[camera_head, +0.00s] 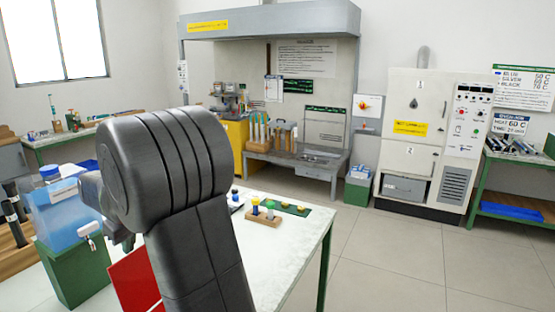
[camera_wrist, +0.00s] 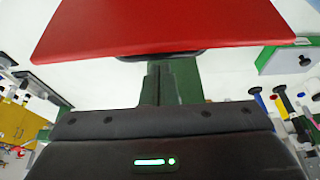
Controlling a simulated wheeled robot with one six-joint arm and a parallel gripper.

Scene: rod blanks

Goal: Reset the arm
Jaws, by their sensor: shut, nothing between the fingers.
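My arm stands large and dark in the middle of the head view and hides part of the table behind it. My gripper (camera_wrist: 157,84) shows in the wrist view as dark fingers close together, with nothing between them. Its dark body with a green light fills the bottom of that view. A flat red panel (camera_wrist: 160,28) lies beyond the fingertips; in the head view a red panel (camera_head: 134,282) shows left of my arm. I cannot tell whether the fingertips touch it.
A white-topped table (camera_head: 300,232) with green legs carries a small wooden rack (camera_head: 263,218) with coloured-top rods, right of my arm. A blue container (camera_head: 62,212) stands on a green stand at left. A white oven cabinet (camera_head: 425,140) stands at the back right. Floor at right is clear.

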